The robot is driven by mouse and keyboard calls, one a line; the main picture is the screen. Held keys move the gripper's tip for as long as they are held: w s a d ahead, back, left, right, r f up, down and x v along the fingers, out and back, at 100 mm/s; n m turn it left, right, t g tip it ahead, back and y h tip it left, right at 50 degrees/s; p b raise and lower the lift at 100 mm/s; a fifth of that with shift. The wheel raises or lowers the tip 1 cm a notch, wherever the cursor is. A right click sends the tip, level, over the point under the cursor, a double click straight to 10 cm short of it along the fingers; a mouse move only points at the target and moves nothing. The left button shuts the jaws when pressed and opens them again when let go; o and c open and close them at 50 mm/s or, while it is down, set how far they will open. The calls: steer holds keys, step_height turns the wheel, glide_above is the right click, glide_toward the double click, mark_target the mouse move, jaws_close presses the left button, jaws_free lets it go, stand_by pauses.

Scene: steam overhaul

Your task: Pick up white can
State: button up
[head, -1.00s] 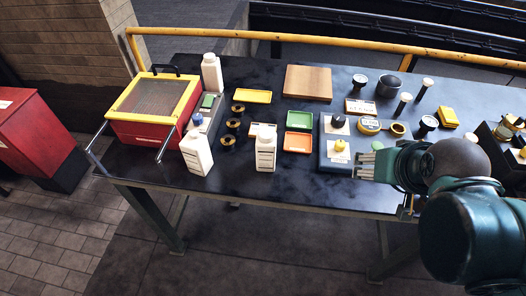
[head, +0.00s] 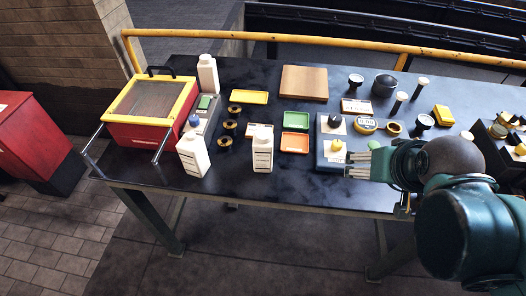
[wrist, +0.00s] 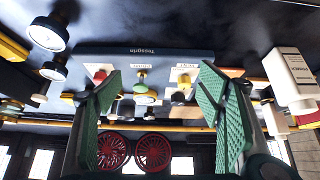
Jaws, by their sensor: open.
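Three white cans, shaped like bottles, stand upright on the dark bench in the head view. One (head: 262,149) is near the front edge in the middle, one (head: 193,156) is left of it beside the red box, and one (head: 208,74) is farther back. I cannot tell which the task means. A white can with a printed label (wrist: 290,78) shows at the right of the wrist view, outside the jaws. My gripper (head: 358,165) is open and empty at the front of the blue-grey block, right of the cans. Its green finger pads (wrist: 160,95) show spread apart in the wrist view.
The blue-grey block (wrist: 145,55) with knobs lies ahead between my fingers. Green (head: 296,121) and orange (head: 295,143) trays lie between the front can and the block. The red box with yellow frame (head: 150,108) stands left. A yellow rail (head: 300,40) runs behind.

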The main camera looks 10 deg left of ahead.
steer(key=w+a+n+h+p, duration=0.4)
steer(key=w+a+n+h, duration=0.25)
steer(key=w+n, duration=0.7)
steer(key=n+t+h+p, duration=0.2)
steer(key=n+t+h, duration=0.2)
steer(key=n, duration=0.8)
glide_toward(268, 132)
steer(key=shift+m, duration=0.25)
steer(key=x, duration=1.1)
steer(key=shift+w+d+f, duration=0.1)
steer(key=shift+w+d, duration=0.1)
steer(key=shift+d, duration=0.05)
steer(key=s+a+n+t, duration=0.1)
steer(key=s+a, duration=0.3)
steer(key=s+a+n+t+h, duration=0.1)
steer(key=s+a, duration=0.1)
steer(key=a, duration=0.1)
steer(key=shift+s+a+f+n+t, duration=0.15)
steer(key=shift+s+n+t, duration=0.15)
steer(key=shift+s, duration=0.1)
steer(key=shift+s+a, duration=0.25)
steer(key=shift+s, duration=0.15)
steer(key=shift+w+d, duration=0.1)
steer(key=shift+x, duration=1.2)
